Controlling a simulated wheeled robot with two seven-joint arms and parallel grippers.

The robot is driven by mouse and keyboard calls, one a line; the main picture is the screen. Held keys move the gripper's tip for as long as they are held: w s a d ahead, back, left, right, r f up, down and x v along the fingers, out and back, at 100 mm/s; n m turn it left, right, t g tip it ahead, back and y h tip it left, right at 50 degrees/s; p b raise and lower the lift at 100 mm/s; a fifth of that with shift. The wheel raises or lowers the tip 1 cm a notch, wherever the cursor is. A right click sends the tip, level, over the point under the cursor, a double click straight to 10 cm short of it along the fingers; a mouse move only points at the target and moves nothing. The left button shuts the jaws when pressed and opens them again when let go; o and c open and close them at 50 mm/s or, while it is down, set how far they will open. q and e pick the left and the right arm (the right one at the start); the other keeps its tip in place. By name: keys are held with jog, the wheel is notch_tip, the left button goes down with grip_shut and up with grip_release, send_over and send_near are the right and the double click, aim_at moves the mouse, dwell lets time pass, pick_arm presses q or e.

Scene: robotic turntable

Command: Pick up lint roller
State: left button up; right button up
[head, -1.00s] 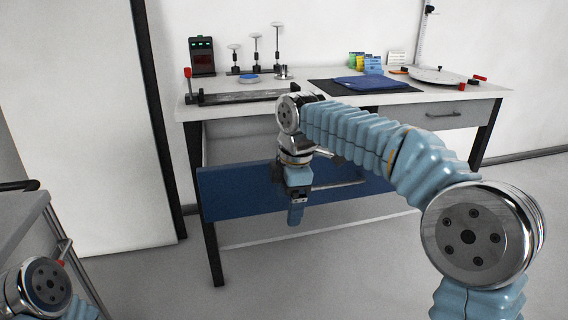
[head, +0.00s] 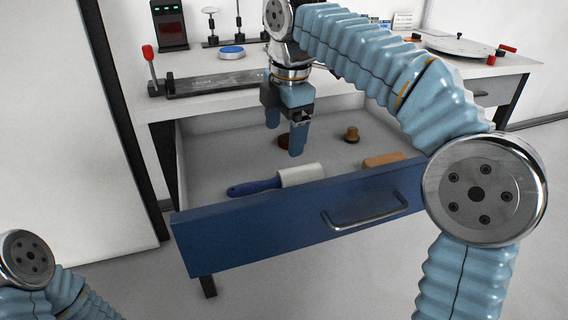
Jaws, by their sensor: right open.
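The lint roller (head: 290,177) lies in the open blue-fronted drawer (head: 260,228), close behind the drawer's front panel. It has a white roll at the right and a dark blue handle pointing left. My right gripper (head: 284,142) hangs fingers down over the drawer, above and behind the roller, apart from it. Its fingers are open and hold nothing. My left arm shows at the lower left corner, but its gripper is out of view.
In the drawer, a dark red round item (head: 284,140) lies partly behind my fingers, with a brass-coloured knob (head: 352,134) and an orange-brown block (head: 383,160) further right. The drawer front carries a metal handle (head: 365,214). The workbench (head: 215,98) stands above and behind.

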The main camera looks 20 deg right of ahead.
jog(key=b, duration=0.2)
send_over(279, 178)
jog(key=s, duration=0.1)
notch_tip(279, 178, down, 8)
jog(key=f, duration=0.3)
jog(key=w+f, duration=0.1)
jog(key=f, duration=0.1)
jog(key=shift+f, duration=0.3)
jog(key=c, duration=1.2)
notch_tip(279, 178, up, 10)
jog(key=shift+r+p, duration=0.1)
jog(key=shift+p, duration=0.65)
